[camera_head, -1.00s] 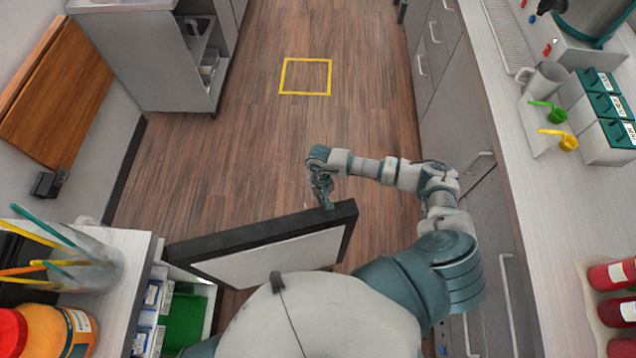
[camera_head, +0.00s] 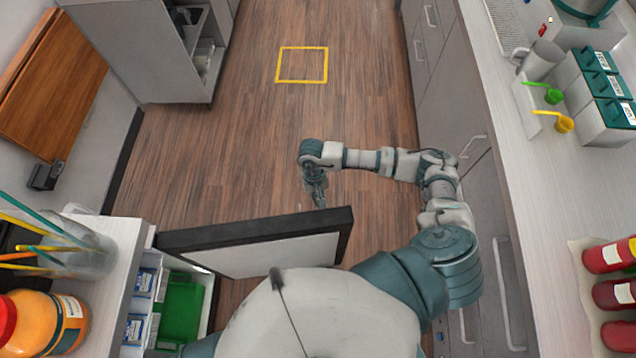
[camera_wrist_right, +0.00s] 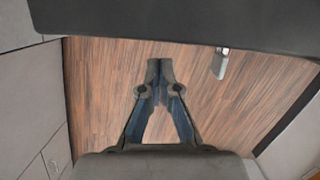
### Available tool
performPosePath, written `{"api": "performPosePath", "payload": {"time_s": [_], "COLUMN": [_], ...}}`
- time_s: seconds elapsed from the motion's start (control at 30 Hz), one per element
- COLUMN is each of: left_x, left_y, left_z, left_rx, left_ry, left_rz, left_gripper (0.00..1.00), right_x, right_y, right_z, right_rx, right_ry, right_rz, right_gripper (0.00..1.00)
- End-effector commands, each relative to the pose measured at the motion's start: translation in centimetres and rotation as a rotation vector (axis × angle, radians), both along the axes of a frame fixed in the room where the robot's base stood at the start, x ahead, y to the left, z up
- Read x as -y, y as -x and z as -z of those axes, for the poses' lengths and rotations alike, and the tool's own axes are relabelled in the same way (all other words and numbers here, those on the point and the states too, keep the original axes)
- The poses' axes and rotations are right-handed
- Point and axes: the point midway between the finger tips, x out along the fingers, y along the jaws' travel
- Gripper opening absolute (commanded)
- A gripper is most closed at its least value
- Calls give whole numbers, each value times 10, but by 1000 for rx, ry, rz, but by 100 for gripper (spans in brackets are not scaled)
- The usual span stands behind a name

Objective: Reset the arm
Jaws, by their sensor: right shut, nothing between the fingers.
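My right arm reaches out from the right in the head view and bends back across the aisle. Its gripper (camera_head: 318,196) hangs over the floor, close to the top edge of an open dark-edged door (camera_head: 250,240); I cannot tell whether they touch. In the right wrist view the gripper (camera_wrist_right: 159,66) points at the wood floor with its fingertips together and nothing between them. A dark slab-like edge (camera_wrist_right: 190,22) crosses the top of that view. My left gripper is not in view.
The open cabinet at lower left holds a green bin (camera_head: 180,305) and small boxes. A counter (camera_head: 520,190) with cups, canisters and red bottles (camera_head: 610,255) runs along the right. The floor (camera_head: 250,130) ahead is clear, with a yellow square (camera_head: 302,65).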

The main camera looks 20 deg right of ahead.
Motion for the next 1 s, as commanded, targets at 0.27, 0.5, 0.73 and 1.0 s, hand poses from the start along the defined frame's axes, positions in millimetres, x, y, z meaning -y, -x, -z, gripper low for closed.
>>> {"api": "performPosePath", "payload": {"time_s": [0.27,0.5,0.73,1.0], "left_x": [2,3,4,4], "left_y": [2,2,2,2], "left_z": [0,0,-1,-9], "left_rx": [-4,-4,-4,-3], "left_ry": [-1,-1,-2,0], "left_rz": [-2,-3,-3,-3], "left_gripper": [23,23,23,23], "right_x": [9,12,14,13], "right_y": [-17,-21,-21,-20], "right_z": [-41,-54,-54,-63], "right_rx": [1,-3,-4,-2], "right_ry": [-5,-6,-8,-7], "right_rz": [2,2,3,3], "right_gripper": [0,0,0,0]}}
